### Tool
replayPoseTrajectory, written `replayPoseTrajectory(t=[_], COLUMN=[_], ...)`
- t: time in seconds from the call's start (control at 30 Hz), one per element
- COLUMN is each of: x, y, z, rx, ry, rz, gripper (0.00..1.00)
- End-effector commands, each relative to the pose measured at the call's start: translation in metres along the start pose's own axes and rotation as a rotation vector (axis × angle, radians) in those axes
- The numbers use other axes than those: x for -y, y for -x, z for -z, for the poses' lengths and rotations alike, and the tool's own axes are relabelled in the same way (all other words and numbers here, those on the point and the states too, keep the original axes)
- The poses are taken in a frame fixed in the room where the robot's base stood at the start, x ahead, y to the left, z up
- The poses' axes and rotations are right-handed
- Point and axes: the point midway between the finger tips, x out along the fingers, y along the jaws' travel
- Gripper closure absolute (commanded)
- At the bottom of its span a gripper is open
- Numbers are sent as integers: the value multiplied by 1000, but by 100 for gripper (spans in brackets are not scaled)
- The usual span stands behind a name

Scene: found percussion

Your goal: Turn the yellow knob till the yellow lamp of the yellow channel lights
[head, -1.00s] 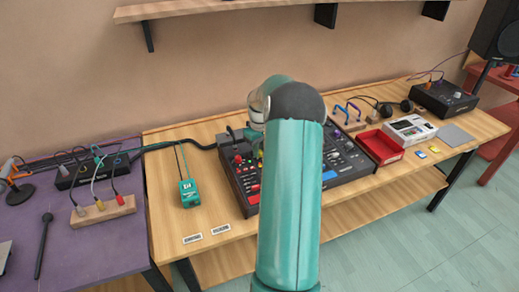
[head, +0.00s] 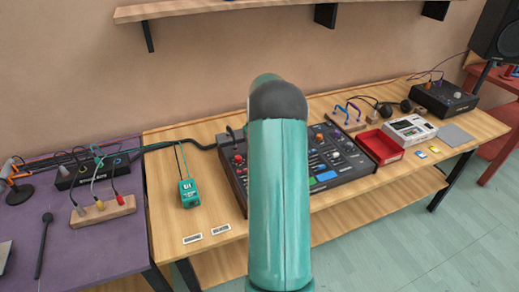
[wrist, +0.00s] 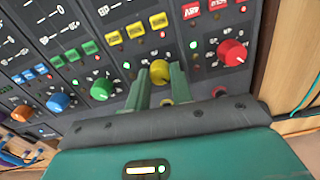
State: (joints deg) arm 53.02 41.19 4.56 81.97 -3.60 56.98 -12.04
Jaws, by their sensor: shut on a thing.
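The mixer (head: 345,161) stands on the wooden table in the head view, partly hidden behind my teal arm. In the wrist view, my gripper (wrist: 160,72) has its two green fingers on either side of the yellow knob (wrist: 160,75), shut on it. The fingers hide part of the knob, so its pointer cannot be read. Yellow buttons (wrist: 135,30) sit above it. Small lamps show left of the knob, one of them greenish (wrist: 127,65); I cannot tell for sure whether a yellow one is lit. In the head view my gripper is hidden behind my arm.
The red knob (wrist: 232,52) is close on the right of the fingers, and the green knob (wrist: 101,89) is on the left. The blue knob (wrist: 58,102) and orange knob (wrist: 22,113) lie farther left. A red tray (head: 380,147) stands right of the mixer.

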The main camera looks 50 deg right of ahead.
Motion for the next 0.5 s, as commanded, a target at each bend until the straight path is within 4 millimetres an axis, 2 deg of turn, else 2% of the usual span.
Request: replayPoseTrajectory(t=[0.17,0.2,0.3,0.5], x=[0,0,0,0], y=[0,0,0,0], z=[0,0,0,0], rx=[-1,-1,-1,0], ry=[1,1,1,1], rz=[0,0,0,0], gripper=[100,72,56,56])
